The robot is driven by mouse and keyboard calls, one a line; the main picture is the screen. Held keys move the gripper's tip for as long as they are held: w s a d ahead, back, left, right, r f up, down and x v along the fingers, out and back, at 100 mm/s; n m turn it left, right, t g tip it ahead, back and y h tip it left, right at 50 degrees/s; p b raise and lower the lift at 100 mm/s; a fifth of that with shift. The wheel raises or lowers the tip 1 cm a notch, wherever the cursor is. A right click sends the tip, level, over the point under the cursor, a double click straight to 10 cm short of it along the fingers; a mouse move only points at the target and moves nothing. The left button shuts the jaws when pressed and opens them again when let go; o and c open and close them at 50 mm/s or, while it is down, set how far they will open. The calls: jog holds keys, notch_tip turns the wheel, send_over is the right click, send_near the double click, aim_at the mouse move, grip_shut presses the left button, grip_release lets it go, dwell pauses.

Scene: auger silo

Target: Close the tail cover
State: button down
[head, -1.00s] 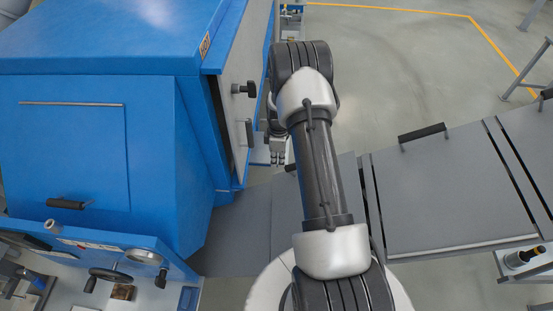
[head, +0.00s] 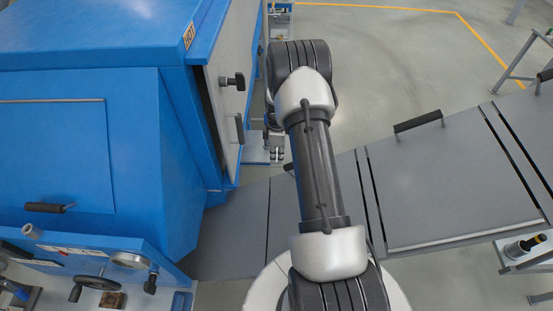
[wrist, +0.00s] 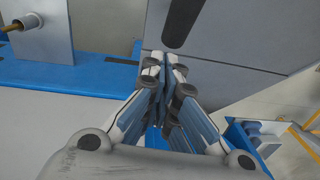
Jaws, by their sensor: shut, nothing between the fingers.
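No label marks the tail cover, so I cannot tell which panel it is. In the head view, flat grey covers with black handles run in a row, including a large cover (head: 450,180) at right and a plain one (head: 235,225) beside the blue machine. They lie flat, with narrow dark gaps between some. My gripper (head: 277,153) shows small beyond my arm, beside the machine's light grey door, partly hidden. In the wrist view my gripper (wrist: 165,62) is shut and empty, its tips in front of a grey panel (wrist: 235,40) with a dark elongated handle or slot. I cannot tell whether they touch.
The blue machine (head: 80,40) fills the left; its light grey door (head: 230,120), with a knob and handle, shows a dark gap along its edge. Open floor (head: 400,60) lies beyond the covers.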

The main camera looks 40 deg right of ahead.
notch_tip(320, 180, up, 11)
jog(key=shift+w+d+f, duration=0.15)
jog(key=shift+w+d, duration=0.05)
jog(key=shift+d, duration=0.05)
